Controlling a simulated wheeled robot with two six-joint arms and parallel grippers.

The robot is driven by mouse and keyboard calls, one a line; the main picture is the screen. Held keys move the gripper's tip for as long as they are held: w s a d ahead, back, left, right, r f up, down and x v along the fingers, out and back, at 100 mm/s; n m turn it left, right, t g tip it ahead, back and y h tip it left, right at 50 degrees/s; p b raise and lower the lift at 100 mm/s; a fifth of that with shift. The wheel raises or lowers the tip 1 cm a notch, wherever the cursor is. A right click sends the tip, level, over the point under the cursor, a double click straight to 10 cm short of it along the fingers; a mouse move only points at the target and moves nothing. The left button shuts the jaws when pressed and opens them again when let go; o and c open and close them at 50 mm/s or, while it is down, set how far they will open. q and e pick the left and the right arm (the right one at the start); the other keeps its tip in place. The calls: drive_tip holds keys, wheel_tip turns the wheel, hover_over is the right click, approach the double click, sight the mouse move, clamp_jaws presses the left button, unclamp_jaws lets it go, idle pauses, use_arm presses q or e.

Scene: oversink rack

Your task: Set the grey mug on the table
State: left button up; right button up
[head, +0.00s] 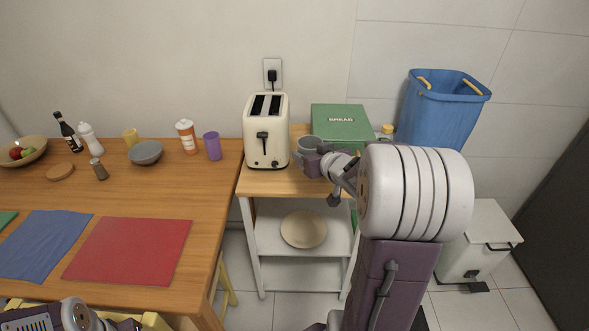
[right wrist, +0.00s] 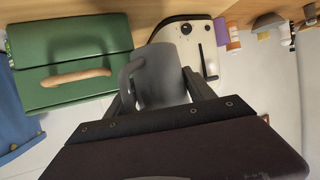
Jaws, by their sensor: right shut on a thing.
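The grey mug (head: 306,144) is at the small cart, between the toaster and the green bread box. My right gripper (head: 313,162) is shut on it. In the right wrist view the mug (right wrist: 166,72) sits between the two dark fingers (right wrist: 163,95), with its handle toward the bread box. I cannot tell whether the mug's base touches the cart top. The wooden table (head: 205,185) stands left of the cart. Part of my left arm shows at the bottom left of the head view, but its fingers are not visible.
The cream toaster (head: 266,140) and green bread box (head: 341,125) flank the mug closely. A plate (head: 304,229) lies on the cart's lower shelf.

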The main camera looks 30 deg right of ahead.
drive_tip(key=w+a+f+b, duration=0.1)
drive_tip(key=w, duration=0.1)
drive_tip(key=w+a+f+b, duration=0.1)
drive_tip(key=w+f, duration=0.1)
drive_tip(key=w+a+f+b, duration=0.1)
drive_tip(key=w, duration=0.1)
drive_tip(key=shift+f+b, duration=0.25)
drive_tip(key=shift+b, duration=0.1)
drive_tip(key=shift+w+a+f, duration=0.1)
drive_tip(key=shift+w+a, duration=0.15)
drive_tip(key=shift+w, duration=0.2)
wheel_tip(320, 180, down, 4)
drive_tip(key=b, duration=0.3)
drive_tip(key=shift+s+f, duration=0.1)
drive_tip(key=shift+f, duration=0.05)
drive_tip(key=shift+r, duration=0.2)
drive_tip(key=shift+f, duration=0.15)
drive_tip(key=o, duration=1.8)
